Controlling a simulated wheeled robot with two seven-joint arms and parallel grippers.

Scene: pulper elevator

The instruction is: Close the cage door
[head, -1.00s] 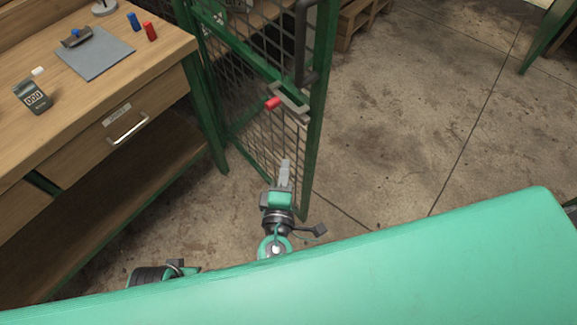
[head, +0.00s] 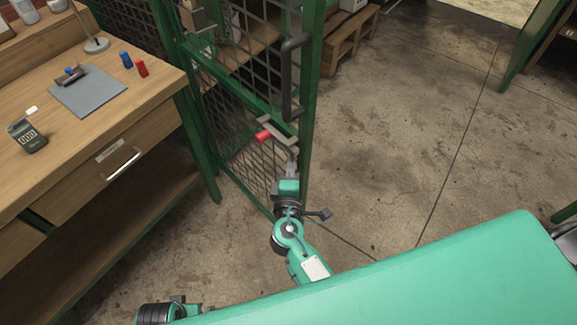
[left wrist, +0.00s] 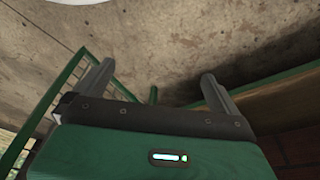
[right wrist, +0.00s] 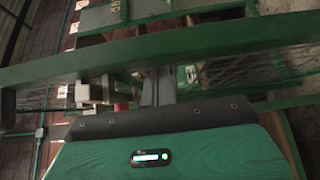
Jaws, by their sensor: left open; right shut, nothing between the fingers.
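The cage door (head: 312,90) is a green frame with dark wire mesh, standing ajar beside the workbench. It has a long dark handle (head: 291,78) and a latch with a red knob (head: 264,136). My right gripper (head: 291,168) is shut and empty, at the lower part of the door just below the latch. In the right wrist view its fingers (right wrist: 158,88) are together close to a green door bar (right wrist: 220,42); I cannot tell whether they touch it. My left gripper (left wrist: 152,85) is open and empty over the floor; in the head view only part of its arm shows.
A wooden pallet (head: 352,40) lies behind the door.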

